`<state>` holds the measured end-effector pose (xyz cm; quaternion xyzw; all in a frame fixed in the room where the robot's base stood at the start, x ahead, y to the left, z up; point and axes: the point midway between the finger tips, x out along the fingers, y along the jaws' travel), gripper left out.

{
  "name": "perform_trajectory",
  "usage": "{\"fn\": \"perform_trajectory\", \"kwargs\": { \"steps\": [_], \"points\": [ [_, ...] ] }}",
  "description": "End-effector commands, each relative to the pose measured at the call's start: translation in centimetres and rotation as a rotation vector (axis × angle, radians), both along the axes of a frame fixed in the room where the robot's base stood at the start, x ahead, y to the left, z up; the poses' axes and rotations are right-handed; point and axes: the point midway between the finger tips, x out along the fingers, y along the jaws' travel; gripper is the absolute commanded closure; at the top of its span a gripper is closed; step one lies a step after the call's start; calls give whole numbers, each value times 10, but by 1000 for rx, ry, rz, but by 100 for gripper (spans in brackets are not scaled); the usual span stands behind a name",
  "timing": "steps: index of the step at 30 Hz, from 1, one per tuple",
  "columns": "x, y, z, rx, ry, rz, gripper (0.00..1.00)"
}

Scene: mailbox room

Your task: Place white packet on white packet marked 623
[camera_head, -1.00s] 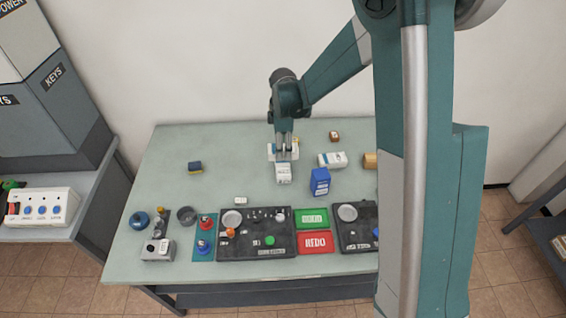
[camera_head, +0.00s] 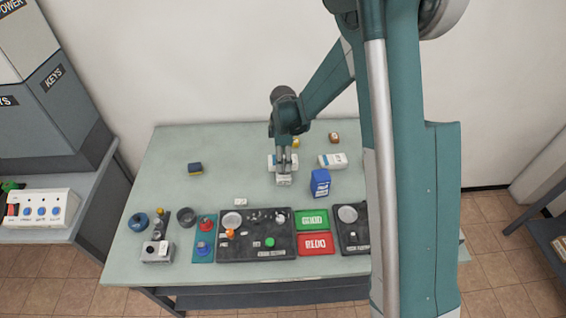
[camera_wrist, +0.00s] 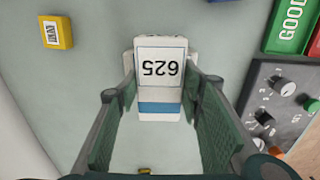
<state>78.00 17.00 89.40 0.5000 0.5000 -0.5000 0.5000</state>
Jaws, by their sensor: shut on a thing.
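My gripper (camera_head: 284,172) is shut on a white packet (camera_wrist: 160,72) with a blue band. Its upside-down number looks like 625, though the last digit is hard to be sure of. In the head view this packet (camera_head: 284,181) shows just under the fingertips. A second white packet (camera_head: 272,163) lies behind the fingers on the table, partly hidden by them. Whether the held packet touches it I cannot tell. A third white packet (camera_head: 333,160) with a blue mark lies to the right, clear of the gripper. I cannot read numbers on these two.
A blue box (camera_head: 320,183) stands right of the gripper. A yellow item (camera_head: 296,142) and a brown block (camera_head: 334,137) lie behind. Control panels (camera_head: 257,245) and a green GOOD plate (camera_head: 311,219) line the front.

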Motion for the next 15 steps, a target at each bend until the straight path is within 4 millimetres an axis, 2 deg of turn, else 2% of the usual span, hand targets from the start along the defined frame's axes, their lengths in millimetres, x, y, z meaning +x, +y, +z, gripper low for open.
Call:
{"fn": "perform_trajectory", "kwargs": {
  "steps": [4,15],
  "points": [
    [0,0,-11,0,0,0,76],
    [0,0,-14,0,0,0,76]
  ]
}}
